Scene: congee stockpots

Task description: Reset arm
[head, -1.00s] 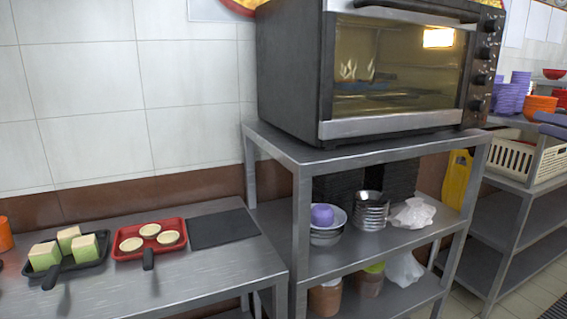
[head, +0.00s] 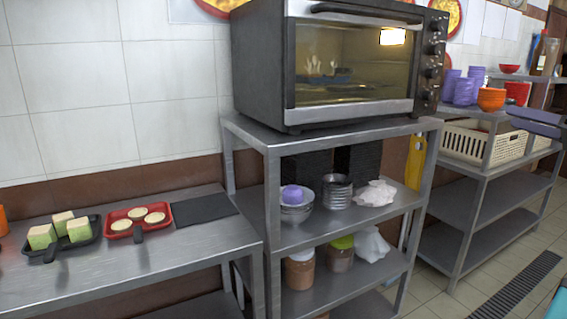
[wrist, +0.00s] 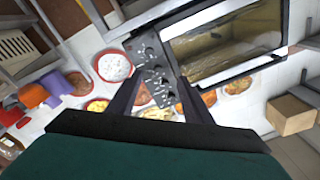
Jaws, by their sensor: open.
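My gripper (wrist: 158,84) shows in the wrist view as two dark fingers spread apart, with nothing between them. It is not clearly seen in the head view. In the wrist view, the black oven (wrist: 225,45) lies tilted past the fingers, at upper right. In the head view, the same oven (head: 352,60) stands on the top of a metal rack (head: 350,133), its glass door shut.
A metal table (head: 150,255) at left holds a black tray (head: 60,245) of green-and-cream blocks and a red tray (head: 130,228) with round pieces. Another shelf unit (head: 490,195) at right bears a cream basket (head: 465,145) and bowls. Tiled floor (head: 430,285) is clear at lower right.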

